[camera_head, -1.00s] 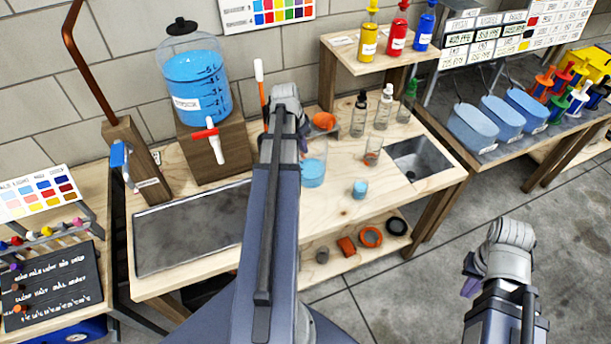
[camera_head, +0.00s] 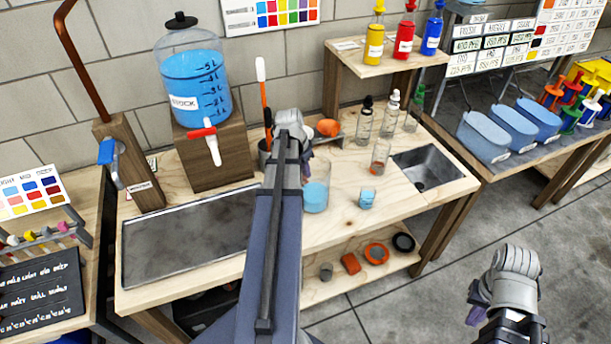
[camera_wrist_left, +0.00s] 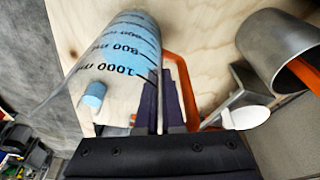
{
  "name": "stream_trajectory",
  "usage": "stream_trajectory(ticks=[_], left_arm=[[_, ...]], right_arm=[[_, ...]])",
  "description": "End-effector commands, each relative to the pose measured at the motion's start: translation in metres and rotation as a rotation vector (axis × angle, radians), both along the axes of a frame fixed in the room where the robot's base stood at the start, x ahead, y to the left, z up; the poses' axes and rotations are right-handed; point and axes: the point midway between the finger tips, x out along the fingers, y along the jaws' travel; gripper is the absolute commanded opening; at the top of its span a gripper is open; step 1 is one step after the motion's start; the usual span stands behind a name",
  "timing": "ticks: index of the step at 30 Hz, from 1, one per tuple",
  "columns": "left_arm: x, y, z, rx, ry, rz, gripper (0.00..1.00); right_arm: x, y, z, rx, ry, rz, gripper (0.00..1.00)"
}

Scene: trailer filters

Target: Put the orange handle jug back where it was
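The orange handle jug (camera_head: 316,192) is a clear jug with blue liquid, upright over the middle of the bench. It fills the upper left of the left wrist view (camera_wrist_left: 128,50), with black volume marks on it. Its orange handle (camera_wrist_left: 183,72) loops beside my fingers there. My left gripper (camera_wrist_left: 162,105) has its dark fingers close together at the handle and appears shut on it. My arm hides this grip in the head view. I cannot tell whether the jug's base touches the bench. My right gripper (camera_head: 474,298) is over the floor at the right, its fingers mostly hidden.
A small cup of blue liquid (camera_head: 367,199) stands right of the jug, with a glass (camera_head: 380,158) and bottles (camera_head: 364,120) behind. A metal pot (camera_head: 265,155) stands behind my arm. An orange cup (camera_head: 328,128) is at the back. A sink (camera_head: 428,168) lies right.

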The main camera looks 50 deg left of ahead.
Motion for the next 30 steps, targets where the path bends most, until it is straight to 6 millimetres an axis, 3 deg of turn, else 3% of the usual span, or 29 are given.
stream_trajectory(ticks=[11,20,30], left_arm=[[0.0001,-0.0001,-0.0039,0.000,0.000,0.000,0.00],[-0.0001,-0.0001,-0.0030,0.000,0.000,0.000,0.35],[0.0000,0.0001,-0.0009,0.000,0.000,0.000,0.35]], right_arm=[[0.0000,0.0000,-0.0039,0.000,0.000,0.000,0.00],[0.0000,0.0000,-0.0030,0.000,0.000,0.000,0.00],[0.0000,0.0000,-0.0009,0.000,0.000,0.000,0.00]])
